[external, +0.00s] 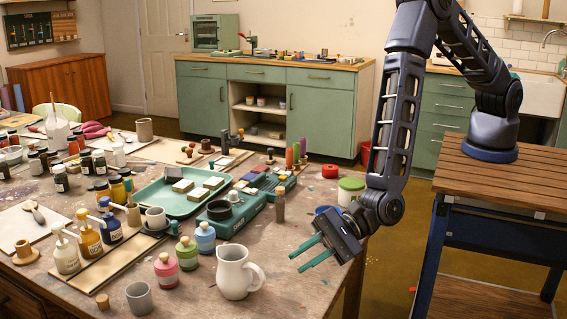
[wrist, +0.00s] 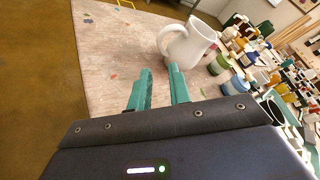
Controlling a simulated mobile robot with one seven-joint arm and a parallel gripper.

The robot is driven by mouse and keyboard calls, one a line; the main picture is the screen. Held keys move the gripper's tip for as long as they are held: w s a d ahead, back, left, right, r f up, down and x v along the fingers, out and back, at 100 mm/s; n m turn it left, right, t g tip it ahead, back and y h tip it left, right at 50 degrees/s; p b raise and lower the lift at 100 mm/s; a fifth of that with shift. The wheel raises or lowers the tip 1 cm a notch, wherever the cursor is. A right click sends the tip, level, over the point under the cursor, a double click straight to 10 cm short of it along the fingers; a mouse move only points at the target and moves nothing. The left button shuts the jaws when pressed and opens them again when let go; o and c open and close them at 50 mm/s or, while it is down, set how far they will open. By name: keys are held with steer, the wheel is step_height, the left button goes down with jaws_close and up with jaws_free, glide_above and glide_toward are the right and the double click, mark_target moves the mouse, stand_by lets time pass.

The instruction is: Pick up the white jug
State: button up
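The white jug (external: 235,275) stands upright near the front edge of the table (external: 325,200), its handle towards the right in the external view. In the wrist view the jug (wrist: 192,42) is beyond the fingertips, slightly to the right, with its handle on the left side. My gripper (external: 308,257) is open, with its two teal fingers apart and nothing between them. It hangs to the right of the jug and a little above the table, not touching the jug. In the wrist view my gripper (wrist: 160,72) shows both fingers with bare table between them.
Small pink (external: 166,270), green (external: 187,253) and blue (external: 205,238) bottles stand left of and behind the jug. A grey cup (external: 140,298) is to its left. A green tray (external: 165,205) with blocks lies farther back. The tabletop right of the jug is mostly clear.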

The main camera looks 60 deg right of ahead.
mark_target(241, 276)
steer(key=shift+x, duration=4.45)
jaws_close()
